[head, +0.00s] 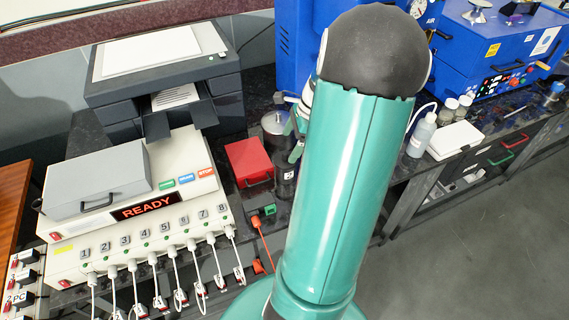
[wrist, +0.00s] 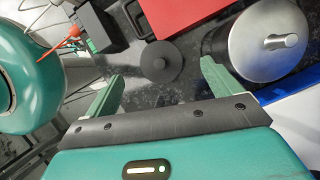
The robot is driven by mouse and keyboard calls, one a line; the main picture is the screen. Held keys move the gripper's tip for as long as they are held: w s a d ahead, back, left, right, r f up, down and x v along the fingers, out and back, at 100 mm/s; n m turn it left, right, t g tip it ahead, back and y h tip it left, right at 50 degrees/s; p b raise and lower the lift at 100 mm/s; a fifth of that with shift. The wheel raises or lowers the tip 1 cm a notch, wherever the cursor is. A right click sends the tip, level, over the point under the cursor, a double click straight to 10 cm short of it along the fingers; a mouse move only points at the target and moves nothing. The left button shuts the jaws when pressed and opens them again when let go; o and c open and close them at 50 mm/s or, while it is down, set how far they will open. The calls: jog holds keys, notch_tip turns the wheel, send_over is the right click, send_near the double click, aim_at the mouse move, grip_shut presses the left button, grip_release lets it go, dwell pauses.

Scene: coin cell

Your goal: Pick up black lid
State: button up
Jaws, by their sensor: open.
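The black lid (wrist: 161,61) is a round dark disc with a small knob at its centre in the wrist view. It lies over the speckled dark counter, just beyond and between my fingertips; I cannot tell whether it rests on a jar. My gripper (wrist: 163,74) is open and empty, with its two green fingers spread to either side of the lid. In the head view my gripper (head: 299,138) is partly hidden behind my green arm. A dark cylinder (head: 285,186) stands below it there.
A metal canister with a silver lid (wrist: 268,42) stands close to the right finger. A red box (wrist: 185,12) lies beyond the lid. A black box with a green part (wrist: 97,27) is to the left. The READY machine (head: 140,212) with several white cables fills the head view's left.

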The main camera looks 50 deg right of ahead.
aim_at(286, 153)
jog(key=x, duration=0.5)
jog(key=shift+s+f, duration=0.1)
jog(key=shift+f, duration=0.3)
jog(key=c, duration=1.1)
